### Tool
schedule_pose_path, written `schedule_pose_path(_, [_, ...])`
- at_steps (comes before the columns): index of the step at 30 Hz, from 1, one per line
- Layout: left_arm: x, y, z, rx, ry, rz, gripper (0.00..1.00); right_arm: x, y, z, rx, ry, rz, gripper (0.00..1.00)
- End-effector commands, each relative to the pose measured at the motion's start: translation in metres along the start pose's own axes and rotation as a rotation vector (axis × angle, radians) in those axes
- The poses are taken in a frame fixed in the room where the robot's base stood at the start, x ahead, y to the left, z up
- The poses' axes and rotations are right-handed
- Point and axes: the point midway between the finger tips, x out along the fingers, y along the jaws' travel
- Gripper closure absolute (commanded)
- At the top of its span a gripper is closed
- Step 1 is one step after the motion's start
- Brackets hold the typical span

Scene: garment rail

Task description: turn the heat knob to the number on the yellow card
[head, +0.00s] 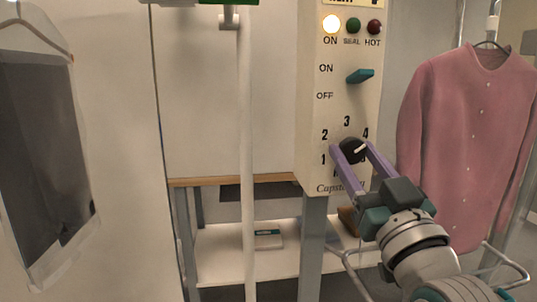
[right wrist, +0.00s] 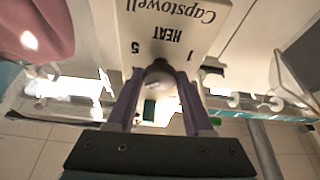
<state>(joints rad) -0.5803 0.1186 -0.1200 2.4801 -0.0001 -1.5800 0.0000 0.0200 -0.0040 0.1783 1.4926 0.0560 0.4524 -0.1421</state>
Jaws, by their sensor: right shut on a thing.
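The black heat knob (head: 352,151) is on the lower front of the cream control panel (head: 312,100), inside an arc of numbers. Its white mark points right and slightly up, just below the 4; I cannot tell the exact setting. My right gripper (head: 352,153) is shut on the knob, one purple finger on each side. In the right wrist view the knob (right wrist: 158,75) sits between the fingertips, with HEAT, 5 and 1 upside down around it. The yellow card (head: 345,2) is cut off by the top edge, so its number is not readable. My left gripper is out of view.
Above the knob are a teal switch lever (head: 360,76) and three lamps; the ON lamp (head: 332,24) is lit. A pink shirt (head: 470,130) hangs close at the right. A pale pole (head: 245,150) and a shelf (head: 215,250) stand left of the panel.

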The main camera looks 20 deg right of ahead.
Motion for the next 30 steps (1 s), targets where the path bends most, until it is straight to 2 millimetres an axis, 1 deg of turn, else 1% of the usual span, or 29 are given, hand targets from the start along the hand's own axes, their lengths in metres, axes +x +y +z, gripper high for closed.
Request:
schedule_pose_path(7, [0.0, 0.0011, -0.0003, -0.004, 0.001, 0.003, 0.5, 0.0, -0.0003, 0.0006, 0.056, -0.002, 0.023, 1.0])
schedule_pose_path(20, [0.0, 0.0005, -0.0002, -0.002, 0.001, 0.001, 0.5, -0.0001, -0.0004, 0.0007, 0.064, -0.003, 0.026, 1.0])
schedule_pose_path(21, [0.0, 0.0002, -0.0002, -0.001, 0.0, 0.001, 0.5, -0.0001, -0.0005, 0.0007, 0.064, -0.003, 0.026, 0.47])
schedule_pose_path(28, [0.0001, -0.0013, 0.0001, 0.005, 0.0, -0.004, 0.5, 0.0, -0.0005, 0.0005, 0.063, -0.002, 0.026, 0.21])
schedule_pose_path(29, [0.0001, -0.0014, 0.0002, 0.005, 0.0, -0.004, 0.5, 0.0, -0.0005, 0.0004, 0.063, -0.002, 0.026, 0.19])
schedule_pose_path(30, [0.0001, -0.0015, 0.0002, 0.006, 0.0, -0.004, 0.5, 0.0, -0.0005, 0.0004, 0.063, -0.001, 0.026, 0.19])
